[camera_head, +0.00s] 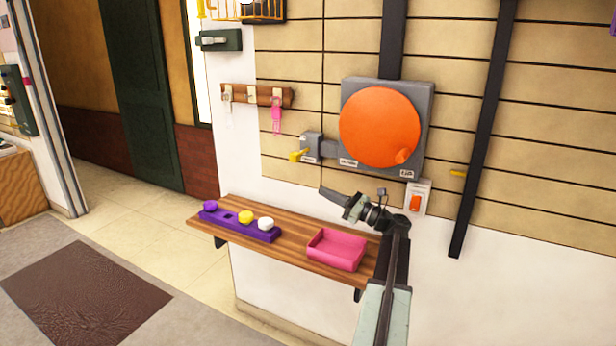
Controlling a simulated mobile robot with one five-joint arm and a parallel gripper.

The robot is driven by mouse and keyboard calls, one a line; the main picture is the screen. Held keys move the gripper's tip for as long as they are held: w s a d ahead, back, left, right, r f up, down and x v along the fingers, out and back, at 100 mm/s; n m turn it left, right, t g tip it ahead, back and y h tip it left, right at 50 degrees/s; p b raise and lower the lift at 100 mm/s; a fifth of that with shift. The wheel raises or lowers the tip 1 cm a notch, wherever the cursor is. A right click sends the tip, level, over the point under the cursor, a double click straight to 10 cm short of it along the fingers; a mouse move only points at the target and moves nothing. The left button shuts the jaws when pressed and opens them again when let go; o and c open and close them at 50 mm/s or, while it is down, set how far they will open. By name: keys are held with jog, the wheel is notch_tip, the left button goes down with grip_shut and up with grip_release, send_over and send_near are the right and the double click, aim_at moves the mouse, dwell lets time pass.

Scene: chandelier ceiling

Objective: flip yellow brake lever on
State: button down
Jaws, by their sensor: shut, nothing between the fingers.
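A yellow lever (298,155) sticks out to the left and slightly down from a small grey box (312,146) on the wall, joined to the left side of a grey panel (426,104) with a large orange disc (378,127). I take it to be the brake lever; its label is too small to read. My gripper (323,190) is shut and empty, pointing left. In the picture it is below and right of the lever, apart from it, above the wooden shelf.
The shelf (290,239) holds a pink tray (337,250) and a purple strip (238,222) with round buttons. A switch (416,201) with an orange rocker is near my arm. Another yellow piece (457,173) is further right. Pink and white tags hang from a rack (258,95).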

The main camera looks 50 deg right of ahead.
aim_at(301, 154)
jog(key=w+a+r+p, duration=0.2)
jog(key=w+r+p, duration=0.4)
jog(key=w, duration=0.3)
jog(key=shift+w+r, duration=0.15)
jog(key=shift+r, duration=0.1)
jog(key=shift+a+f, duration=0.1)
jog(key=shift+r, duration=0.2)
